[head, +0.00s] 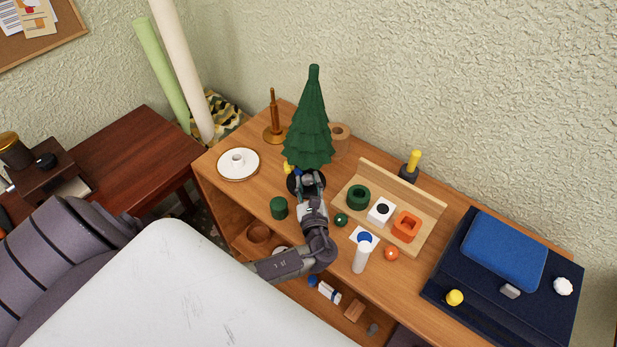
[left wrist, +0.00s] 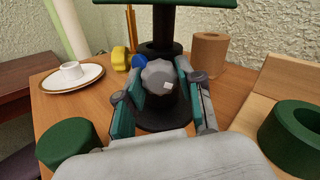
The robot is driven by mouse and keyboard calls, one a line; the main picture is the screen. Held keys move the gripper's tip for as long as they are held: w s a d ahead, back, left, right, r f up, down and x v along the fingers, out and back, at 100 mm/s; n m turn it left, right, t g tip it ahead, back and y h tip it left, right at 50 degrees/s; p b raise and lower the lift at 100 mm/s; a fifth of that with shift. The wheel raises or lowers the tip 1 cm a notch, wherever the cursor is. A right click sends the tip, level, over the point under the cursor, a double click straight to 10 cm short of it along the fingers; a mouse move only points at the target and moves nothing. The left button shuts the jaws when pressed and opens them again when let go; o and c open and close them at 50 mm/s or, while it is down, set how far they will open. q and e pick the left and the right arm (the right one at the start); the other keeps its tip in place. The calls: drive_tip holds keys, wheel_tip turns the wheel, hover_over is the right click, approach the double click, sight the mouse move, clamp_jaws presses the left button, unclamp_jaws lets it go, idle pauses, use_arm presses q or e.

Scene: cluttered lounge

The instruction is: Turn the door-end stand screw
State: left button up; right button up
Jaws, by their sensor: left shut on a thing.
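A dark green toy tree (head: 309,125) stands upright on a round black stand (left wrist: 165,118) at the back of the wooden cabinet top. A grey lobed screw knob (left wrist: 158,78) with a small white mark faces me at the stand's near side. My left gripper (head: 308,182) is shut on this grey knob, with a teal-padded finger on each side; it also shows in the left wrist view (left wrist: 160,92). A blue knob (left wrist: 138,61) and a yellow knob (left wrist: 120,59) show behind it to the left. Part of the stand is hidden by the gripper. My right gripper is not in view.
A white plate (head: 226,164), a green cylinder (head: 279,208) and a brown spindle (head: 274,125) are left of the tree. A wooden tray (head: 430,205) with coloured blocks, a white cylinder (head: 362,257) and a dark blue case (head: 455,273) are to the right.

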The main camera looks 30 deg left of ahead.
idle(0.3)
use_arm(q)
drive_tip(key=o, duration=1.2)
drive_tip(key=shift+c, duration=0.2)
drive_tip(key=v, duration=1.2)
